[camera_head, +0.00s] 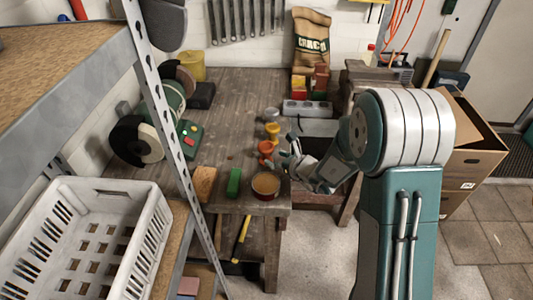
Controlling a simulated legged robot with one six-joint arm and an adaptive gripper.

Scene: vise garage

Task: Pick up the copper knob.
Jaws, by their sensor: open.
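An orange-red, flared piece (266,148) stands on the wooden workbench (228,120) near its right edge. It is the most copper-like thing in view, but it is too small to tell for sure that it is the copper knob. My gripper (284,157) is just to its right, low over the bench edge, with its fingers toward the piece. The gripper is open and appears empty. Whether a finger touches the piece cannot be told. The lower part of the piece is partly hidden by the fingers.
Two yellowish pieces (272,130) stand behind it. A round tin (265,185), a green block (234,182) and a brown block (204,184) lie nearer. A bench grinder (152,130) is left; a grey block (307,109) is behind. A shelf post (165,125) crosses the view.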

